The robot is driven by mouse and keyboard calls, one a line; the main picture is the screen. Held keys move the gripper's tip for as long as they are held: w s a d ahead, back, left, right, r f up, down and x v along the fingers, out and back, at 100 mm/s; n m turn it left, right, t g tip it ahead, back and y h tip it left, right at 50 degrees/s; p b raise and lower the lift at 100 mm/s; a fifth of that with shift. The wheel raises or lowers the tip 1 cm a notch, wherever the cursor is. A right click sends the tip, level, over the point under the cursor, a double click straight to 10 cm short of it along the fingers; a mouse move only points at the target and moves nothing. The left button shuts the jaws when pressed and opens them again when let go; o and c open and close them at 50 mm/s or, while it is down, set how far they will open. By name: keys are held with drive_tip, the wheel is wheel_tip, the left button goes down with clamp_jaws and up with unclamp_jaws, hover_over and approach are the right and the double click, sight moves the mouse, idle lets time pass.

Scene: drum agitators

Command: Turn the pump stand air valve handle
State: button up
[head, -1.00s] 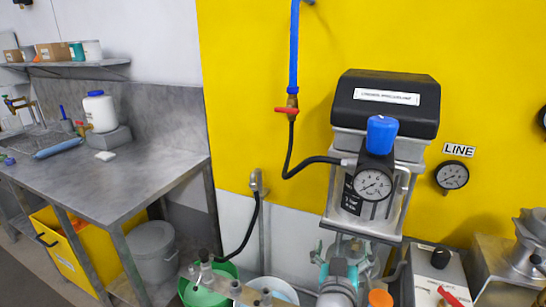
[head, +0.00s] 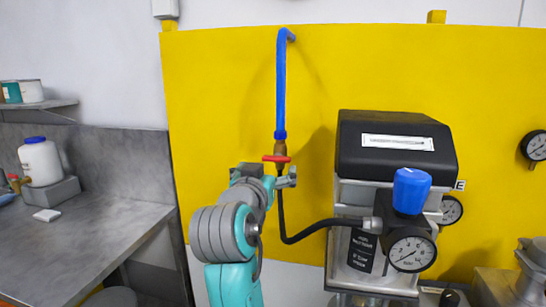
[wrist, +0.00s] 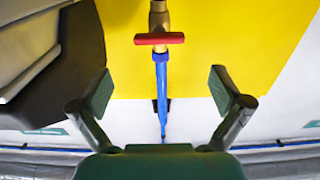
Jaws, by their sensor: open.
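The red air valve handle (head: 277,158) sits crosswise on a brass fitting (head: 280,147) at the lower end of a blue pipe (head: 281,85) on the yellow panel. My gripper (head: 264,178) is open and empty at the handle, just below it in the head view. In the wrist view the handle (wrist: 159,39) lies horizontal, beyond the gap between my spread fingers (wrist: 160,90). The blue pipe runs down between the fingers in that view. I see no finger touching the handle. My arm hides part of the hose below the valve in the head view.
The pump stand's black-topped unit (head: 395,145), with its blue knob (head: 411,190) and gauge (head: 412,250), stands close to the right. A black hose (head: 305,232) curves from the valve to it. A steel bench (head: 90,240) is at left. The panel left of the pipe is clear.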

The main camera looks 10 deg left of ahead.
sight(276, 158)
drive_tip(key=w, duration=0.9)
drive_tip(key=shift+w+d, duration=0.1)
drive_tip(key=shift+d, duration=0.1)
drive_tip(key=c, duration=1.2)
